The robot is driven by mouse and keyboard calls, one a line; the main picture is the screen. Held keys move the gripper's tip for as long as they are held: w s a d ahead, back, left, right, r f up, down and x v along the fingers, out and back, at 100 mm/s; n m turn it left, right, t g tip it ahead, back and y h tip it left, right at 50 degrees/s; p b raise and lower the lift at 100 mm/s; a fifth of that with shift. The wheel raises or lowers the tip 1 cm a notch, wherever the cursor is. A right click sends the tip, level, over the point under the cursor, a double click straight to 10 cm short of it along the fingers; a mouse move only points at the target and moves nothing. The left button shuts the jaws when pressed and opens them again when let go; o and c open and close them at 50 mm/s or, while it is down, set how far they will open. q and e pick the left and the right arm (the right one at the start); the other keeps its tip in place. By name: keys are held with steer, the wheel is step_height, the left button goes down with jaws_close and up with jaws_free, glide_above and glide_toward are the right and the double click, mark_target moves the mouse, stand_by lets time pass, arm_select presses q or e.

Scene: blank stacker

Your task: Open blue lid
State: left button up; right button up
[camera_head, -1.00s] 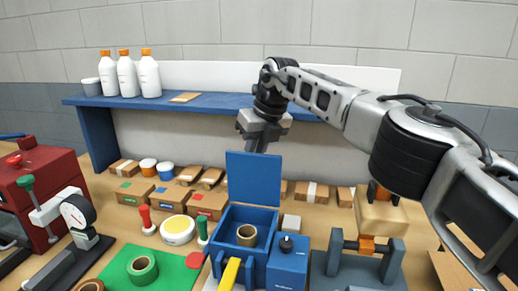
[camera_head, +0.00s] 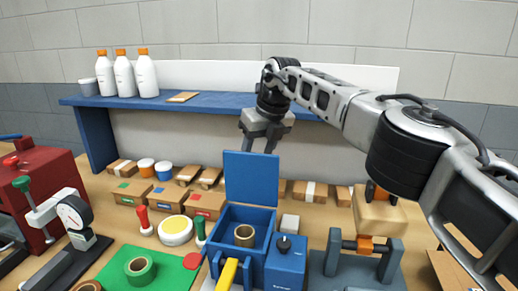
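The blue lid (camera_head: 251,178) stands upright at the back of the blue box (camera_head: 223,229), so the box is open. A brown tape roll (camera_head: 244,235) lies inside the box. My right gripper (camera_head: 259,146) is just above the top edge of the lid, with its two fingers apart and nothing between them. Whether a fingertip touches the lid's edge, I cannot tell. My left gripper is not in view.
A blue shelf (camera_head: 210,101) with white bottles (camera_head: 146,74) runs behind my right gripper. A dial gauge stand (camera_head: 73,214) and red machine (camera_head: 42,179) are at left. Several cardboard boxes (camera_head: 205,203) line the back. A grey block with a handle (camera_head: 357,260) stands right of the box.

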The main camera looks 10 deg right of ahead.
steer(key=shift+d+f, duration=0.2)
steer(key=shift+f, duration=0.4)
steer(key=b+v, duration=0.1)
steer(key=v, duration=1.6)
steer(key=shift+a, duration=0.35)
